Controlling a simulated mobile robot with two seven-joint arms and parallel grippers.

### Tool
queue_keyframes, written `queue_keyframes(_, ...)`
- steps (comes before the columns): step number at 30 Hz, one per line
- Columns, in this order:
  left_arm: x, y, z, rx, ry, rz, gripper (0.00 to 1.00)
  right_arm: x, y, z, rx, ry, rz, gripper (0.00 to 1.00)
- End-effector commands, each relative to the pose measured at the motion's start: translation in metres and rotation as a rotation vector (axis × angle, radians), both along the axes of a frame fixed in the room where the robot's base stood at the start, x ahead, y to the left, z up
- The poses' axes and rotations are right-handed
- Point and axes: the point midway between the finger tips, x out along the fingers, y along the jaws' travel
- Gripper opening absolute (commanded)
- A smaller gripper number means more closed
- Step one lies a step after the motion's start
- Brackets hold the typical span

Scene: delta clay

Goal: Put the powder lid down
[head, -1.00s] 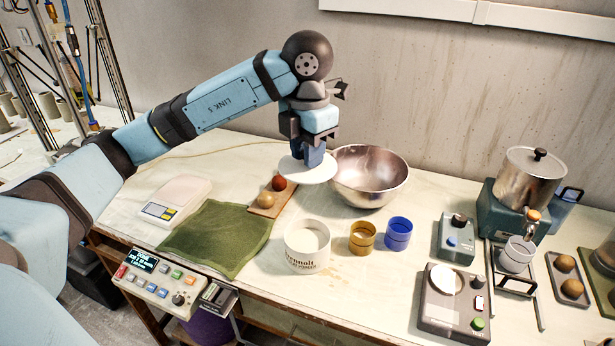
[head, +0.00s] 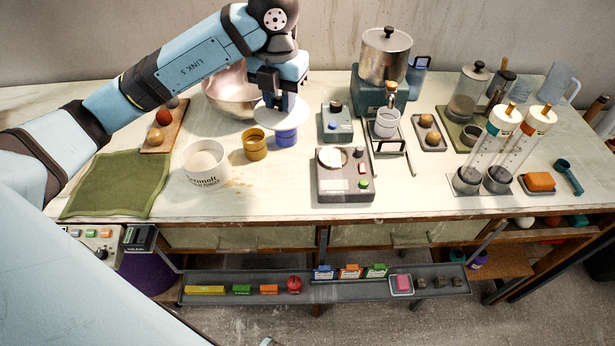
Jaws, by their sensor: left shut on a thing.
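My left gripper (head: 281,97) is shut on the powder lid (head: 281,115), a white round disc held flat below the fingers. The lid shows in front of the metal bowl's right side and covers the top of the blue cup (head: 287,139). It appears above the table, but its exact height is hard to tell. The white powder tub (head: 201,175) stands open to the lower left of the lid, with pale powder inside.
The metal bowl (head: 226,95) is partly hidden by my arm. An amber cup (head: 255,146) stands between tub and blue cup. Right of the lid are a small teal device (head: 337,127) and a grey device (head: 330,186). A green cloth (head: 118,186) lies left. Bare tabletop shows in front of the cups.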

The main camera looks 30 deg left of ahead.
Motion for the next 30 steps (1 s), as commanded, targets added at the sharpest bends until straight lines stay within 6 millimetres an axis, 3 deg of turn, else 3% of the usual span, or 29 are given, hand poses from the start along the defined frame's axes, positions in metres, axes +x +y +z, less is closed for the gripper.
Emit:
queue_keyframes(18, -0.001, 0.0, -0.142, 0.0, 0.004, 0.006, 0.04, 0.003, 0.002, 0.003, 0.001, -0.006, 0.003, 0.43)
queue_keyframes(26, -0.001, 0.0, -0.163, 0.0, 0.002, 0.004, 0.04, 0.002, 0.001, 0.002, 0.0, -0.004, 0.003, 0.43)
queue_keyframes(30, -0.001, 0.0, -0.182, -0.001, 0.004, 0.006, 0.04, 0.002, 0.001, 0.002, -0.002, -0.004, 0.002, 0.43)
